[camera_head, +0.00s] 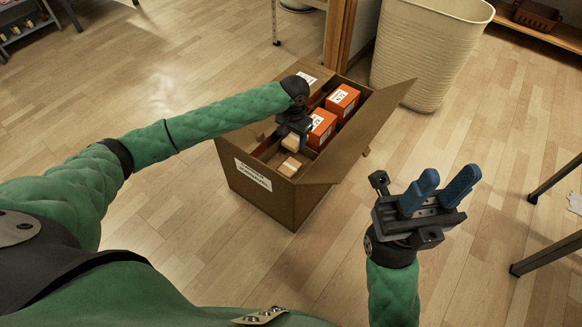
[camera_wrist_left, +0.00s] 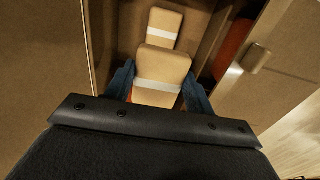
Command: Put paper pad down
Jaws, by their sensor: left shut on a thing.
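My left gripper (camera_head: 291,137) reaches into the open cardboard box (camera_head: 263,198) and is shut on a tan paper pad (camera_wrist_left: 162,66) with a white band. In the left wrist view the blue fingers of the left gripper (camera_wrist_left: 158,88) sit on either side of this pad. Another tan pad (camera_wrist_left: 165,22) with a white band lies just beyond it in the box; a tan pad (camera_head: 290,167) also shows there in the head view. I cannot tell whether the held pad touches the box floor. My right gripper (camera_head: 440,187) is open and empty, right of the box.
Orange-red boxes (camera_head: 342,101) stand in the far part of the cardboard box. Its right flap (camera_head: 362,130) sticks outward. A cream bin (camera_head: 424,50) stands behind, and dark table legs (camera_head: 545,255) are at the right.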

